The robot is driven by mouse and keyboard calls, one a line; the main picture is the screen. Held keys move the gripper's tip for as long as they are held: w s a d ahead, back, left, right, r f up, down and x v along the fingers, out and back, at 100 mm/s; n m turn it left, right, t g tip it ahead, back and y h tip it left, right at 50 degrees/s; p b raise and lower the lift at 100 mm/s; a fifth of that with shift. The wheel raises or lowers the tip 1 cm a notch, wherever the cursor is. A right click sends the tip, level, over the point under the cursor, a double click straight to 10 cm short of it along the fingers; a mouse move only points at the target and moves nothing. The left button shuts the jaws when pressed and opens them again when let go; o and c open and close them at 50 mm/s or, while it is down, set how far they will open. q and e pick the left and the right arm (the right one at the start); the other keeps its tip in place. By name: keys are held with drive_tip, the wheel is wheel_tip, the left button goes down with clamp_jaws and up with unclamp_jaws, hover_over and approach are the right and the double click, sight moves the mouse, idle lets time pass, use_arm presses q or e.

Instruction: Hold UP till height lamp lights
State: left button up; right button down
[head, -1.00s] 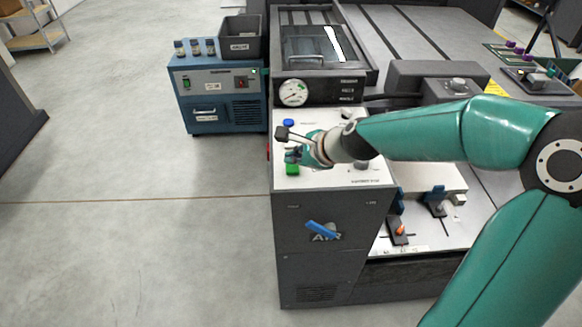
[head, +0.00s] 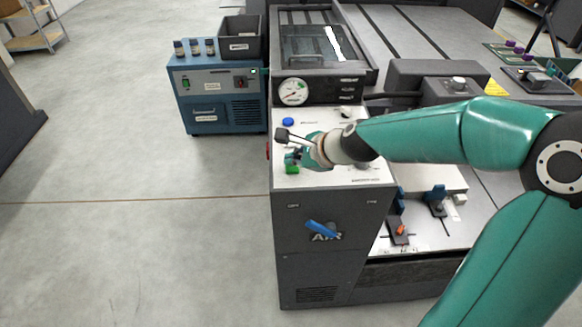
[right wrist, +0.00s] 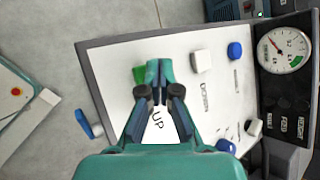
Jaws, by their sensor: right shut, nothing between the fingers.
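The control panel (head: 345,178) is a white sloped plate on a dark cabinet. A green button (head: 292,169) sits near its left edge, and it also shows in the right wrist view (right wrist: 139,75) close to the printed word UP. My right gripper (head: 291,157) is shut and empty, with its fingertips over the green button's area. In the right wrist view the fingertips (right wrist: 158,75) overlap the green button's side; whether they press it I cannot tell. A pale cap (right wrist: 201,61) and a blue button (right wrist: 235,51) sit beyond. I cannot tell which part is the height lamp. My left gripper is out of view.
A round gauge (head: 293,91) stands above the panel. A blue handle (head: 321,230) is on the cabinet front. A blue unit (head: 222,95) with a grey bin (head: 240,36) stands behind left. The floor at left is clear.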

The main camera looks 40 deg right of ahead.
sight(294, 168)
drive_tip(key=shift+f+b, duration=0.45)
idle(0.6)
idle(4.5)
drive_tip(key=shift+r+p, duration=0.9)
drive_tip(key=shift+p, duration=0.05)
wheel_tip(294, 168, up, 5)
drive_tip(key=p, duration=0.5)
